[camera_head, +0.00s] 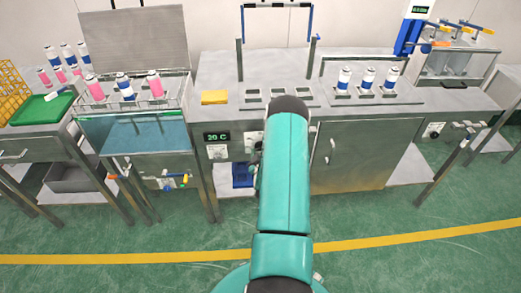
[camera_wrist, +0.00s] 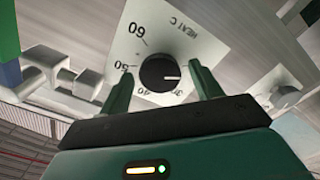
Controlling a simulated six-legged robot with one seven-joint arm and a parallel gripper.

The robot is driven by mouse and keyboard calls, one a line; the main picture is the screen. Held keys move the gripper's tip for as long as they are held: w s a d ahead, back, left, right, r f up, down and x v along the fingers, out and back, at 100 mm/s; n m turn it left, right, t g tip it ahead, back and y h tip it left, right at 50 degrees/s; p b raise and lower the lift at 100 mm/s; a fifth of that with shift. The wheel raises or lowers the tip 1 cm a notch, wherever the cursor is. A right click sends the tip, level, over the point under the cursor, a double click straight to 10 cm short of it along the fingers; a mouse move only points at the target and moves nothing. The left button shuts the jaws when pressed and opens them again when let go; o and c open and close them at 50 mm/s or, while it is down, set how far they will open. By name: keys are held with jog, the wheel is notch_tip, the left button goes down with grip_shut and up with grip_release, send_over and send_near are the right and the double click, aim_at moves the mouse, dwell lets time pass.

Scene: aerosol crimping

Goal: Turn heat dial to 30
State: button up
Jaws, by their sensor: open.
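The heat dial (camera_wrist: 157,74) is a round black knob on a white plate (camera_wrist: 186,42) marked "HEAT C", seen turned around in the wrist view. Its white mark points to the picture's right, a little above the partly hidden 30. The numbers 60, 50 and 40 run down its left side. My gripper (camera_wrist: 157,70) is open, with one green finger on each side of the knob. I cannot tell whether the fingers touch it. A display (camera_head: 217,136) on the bench front reads 20 C. In the head view my arm hides the dial and gripper.
Another knob (camera_wrist: 285,97) sits to the right and metal blocks (camera_wrist: 87,84) to the left in the wrist view. A water bath (camera_head: 135,135) with bottles above stands left of the display. A cabinet (camera_head: 352,157) is at right. The green floor in front is clear.

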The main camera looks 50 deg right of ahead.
jog(key=shift+c, duration=0.4)
jog(key=c, duration=0.9)
jog(key=shift+m, duration=0.4)
jog(key=m, duration=1)
jog(key=shift+m, duration=0.4)
